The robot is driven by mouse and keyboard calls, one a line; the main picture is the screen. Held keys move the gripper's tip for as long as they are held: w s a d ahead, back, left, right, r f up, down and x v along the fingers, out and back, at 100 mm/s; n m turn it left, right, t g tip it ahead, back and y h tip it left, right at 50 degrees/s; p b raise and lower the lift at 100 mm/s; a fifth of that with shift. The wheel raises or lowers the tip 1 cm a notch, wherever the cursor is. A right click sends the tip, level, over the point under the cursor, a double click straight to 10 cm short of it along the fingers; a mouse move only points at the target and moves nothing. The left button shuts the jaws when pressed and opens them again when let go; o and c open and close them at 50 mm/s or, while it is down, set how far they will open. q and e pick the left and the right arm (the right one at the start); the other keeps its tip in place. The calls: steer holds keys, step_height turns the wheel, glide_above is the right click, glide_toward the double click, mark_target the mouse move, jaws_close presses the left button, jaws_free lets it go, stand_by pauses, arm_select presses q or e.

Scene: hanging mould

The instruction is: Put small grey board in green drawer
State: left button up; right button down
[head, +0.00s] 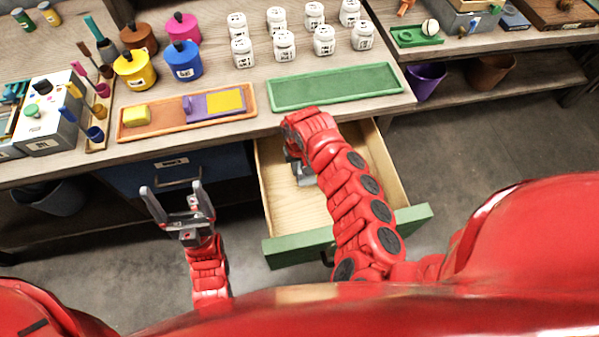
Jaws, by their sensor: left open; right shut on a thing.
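The green drawer (288,251) is pulled out under the workbench, with a green front and a pale wooden inside. My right arm reaches over its front, and my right gripper (303,174) is down inside the drawer, towards its back. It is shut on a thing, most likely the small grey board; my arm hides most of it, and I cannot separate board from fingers. My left gripper (176,203) is open and empty, left of the drawer and in front of the blue drawer.
The closed blue drawer (180,172) is at the left. Above the open drawer, the bench holds a green tray (335,86), an orange tray (165,117) with coloured pieces, paint pots (137,69) and several white jars (284,46). Floor shows right of the drawer.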

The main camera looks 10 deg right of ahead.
steer(key=shift+f, duration=1.55)
steer(key=shift+s+f+b, duration=0.1)
steer(key=shift+b, duration=0.2)
steer(key=c, duration=0.8)
jaws_free()
step_height(320, 180, up, 12)
steer(key=shift+r+p, duration=0.15)
steer(key=shift+p, duration=0.3)
steer(key=shift+r, duration=0.1)
